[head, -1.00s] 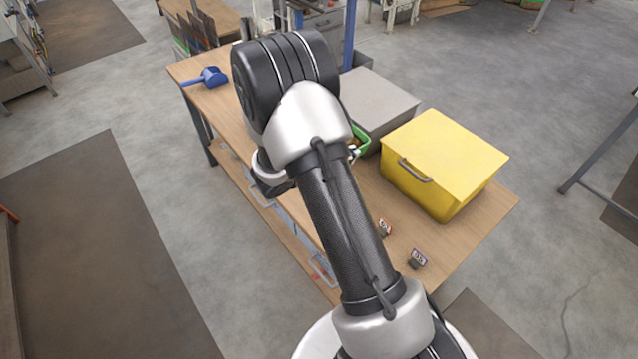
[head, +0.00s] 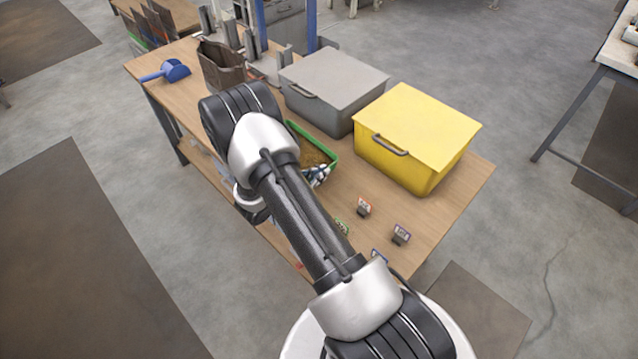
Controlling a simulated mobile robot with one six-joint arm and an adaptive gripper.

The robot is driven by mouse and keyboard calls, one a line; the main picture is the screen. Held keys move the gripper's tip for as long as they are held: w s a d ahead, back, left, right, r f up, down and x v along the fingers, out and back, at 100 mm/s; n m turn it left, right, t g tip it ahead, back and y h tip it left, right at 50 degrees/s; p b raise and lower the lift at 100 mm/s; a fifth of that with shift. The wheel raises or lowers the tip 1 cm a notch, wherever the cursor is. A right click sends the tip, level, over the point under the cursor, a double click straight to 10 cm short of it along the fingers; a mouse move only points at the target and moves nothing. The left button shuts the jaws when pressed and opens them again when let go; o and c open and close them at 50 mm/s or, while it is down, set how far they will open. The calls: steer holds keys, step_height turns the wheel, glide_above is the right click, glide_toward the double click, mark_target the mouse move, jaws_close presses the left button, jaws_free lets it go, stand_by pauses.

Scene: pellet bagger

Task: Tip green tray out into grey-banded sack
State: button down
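The green tray (head: 333,163), holding brown pellets, is partly hidden behind my arm on the near side of the grey bin. My gripper (head: 318,176) is at the tray's near right end, against or just over its rim. Its fingers are small and partly covered, so I cannot tell whether they are shut on the rim. I cannot tell whether the tray rests on the table or is slightly raised. A dark brown open sack (head: 222,66) stands at the back left of the table, its lower part hidden by my arm. I cannot make out a band colour on it.
A grey lidded bin (head: 335,82) and a yellow lidded bin (head: 418,130) stand right of the tray. A blue scoop (head: 172,71) lies at the far left. Small label stands (head: 401,235) sit near the front. More sacks (head: 160,22) stand on a table behind.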

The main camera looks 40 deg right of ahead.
step_height(320, 180, down, 4)
steer(key=shift+r+b, duration=0.25)
steer(key=shift+b, duration=0.35)
steer(key=shift+r, duration=0.1)
steer(key=c, duration=1.8)
jaws_free()
steer(key=shift+f, duration=0.2)
